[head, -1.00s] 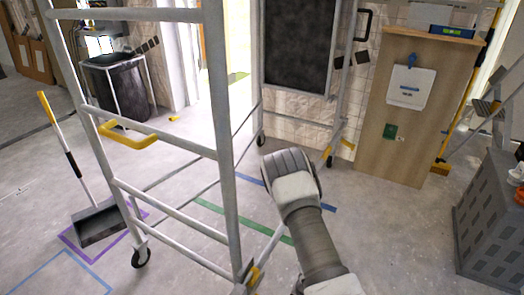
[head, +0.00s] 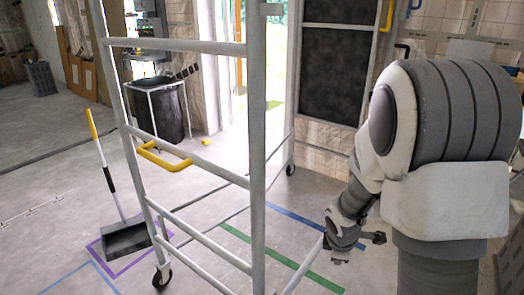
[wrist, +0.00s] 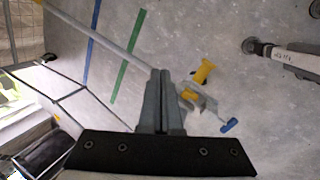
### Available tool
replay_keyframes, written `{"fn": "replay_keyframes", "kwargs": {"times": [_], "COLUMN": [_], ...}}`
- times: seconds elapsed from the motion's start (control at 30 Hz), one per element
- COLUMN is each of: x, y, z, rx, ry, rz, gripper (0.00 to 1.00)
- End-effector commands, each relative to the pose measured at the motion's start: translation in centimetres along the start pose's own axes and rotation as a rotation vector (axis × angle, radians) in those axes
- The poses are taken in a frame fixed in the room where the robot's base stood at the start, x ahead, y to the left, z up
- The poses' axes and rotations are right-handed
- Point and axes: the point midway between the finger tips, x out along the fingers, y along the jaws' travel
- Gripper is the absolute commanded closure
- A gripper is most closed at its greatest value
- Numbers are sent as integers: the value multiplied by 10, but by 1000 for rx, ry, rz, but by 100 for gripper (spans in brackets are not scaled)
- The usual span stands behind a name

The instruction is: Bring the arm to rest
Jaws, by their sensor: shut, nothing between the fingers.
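My arm rises large and close on the right of the head view, its bent elbow high and its forearm sloping down to the left. The small dark end of my gripper (head: 342,256) hangs low over the floor, right of the metal lift frame (head: 257,150). In the wrist view my gripper (wrist: 160,75) points over the floor, its two grey fingers together with nothing between them. Whether it touches the frame's lower bar cannot be told from the head view.
The frame has a yellow handle (head: 163,157) and a caster (head: 161,277). A dark panel (head: 338,72) stands behind. A dustpan (head: 126,238) lies at left, a black bin (head: 158,110) beyond. Green tape (head: 285,259) marks open floor. A yellow part (wrist: 203,72) shows near the fingers.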

Motion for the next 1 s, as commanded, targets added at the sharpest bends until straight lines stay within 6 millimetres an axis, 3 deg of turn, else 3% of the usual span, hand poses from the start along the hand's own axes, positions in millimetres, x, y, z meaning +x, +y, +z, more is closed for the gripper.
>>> {"fn": "replay_keyframes", "kwargs": {"times": [0.03,0.23,0.47,0.8,1.0], "x": [-20,-87,-158,-243,-276], "y": [4,4,-14,-65,-100], "z": [2,10,17,21,20], "rx": [69,345,648,1054,1241], "ry": [4,19,64,164,222], "rz": [18,45,57,31,-4], "gripper": [100,100,100,100,100]}}
